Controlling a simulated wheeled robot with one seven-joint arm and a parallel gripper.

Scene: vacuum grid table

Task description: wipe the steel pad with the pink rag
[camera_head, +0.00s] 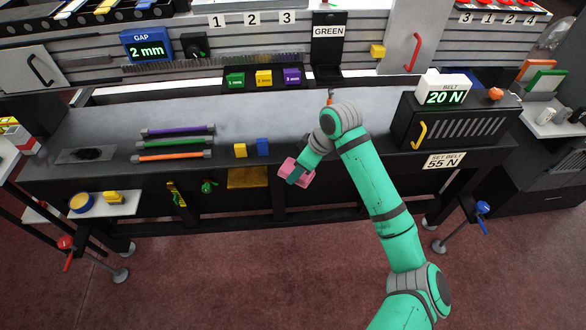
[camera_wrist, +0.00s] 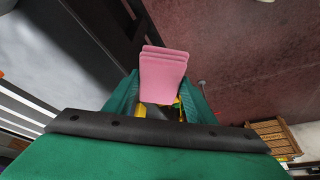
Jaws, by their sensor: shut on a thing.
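The pink rag (camera_head: 297,170) is a folded pink block in front of the table's front edge. My gripper (camera_head: 291,180) is shut on it, and the wrist view shows the rag (camera_wrist: 163,75) between my two green fingers (camera_wrist: 158,100). The steel pad (camera_head: 86,155) is a flat grey plate with a dark smudge on it, at the far left of the table top. My gripper is well to the right of the pad and apart from it.
Purple, green and orange rods (camera_head: 178,144) lie on the table (camera_head: 330,160) between pad and gripper. A black belt unit (camera_head: 455,122) stands at the right.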

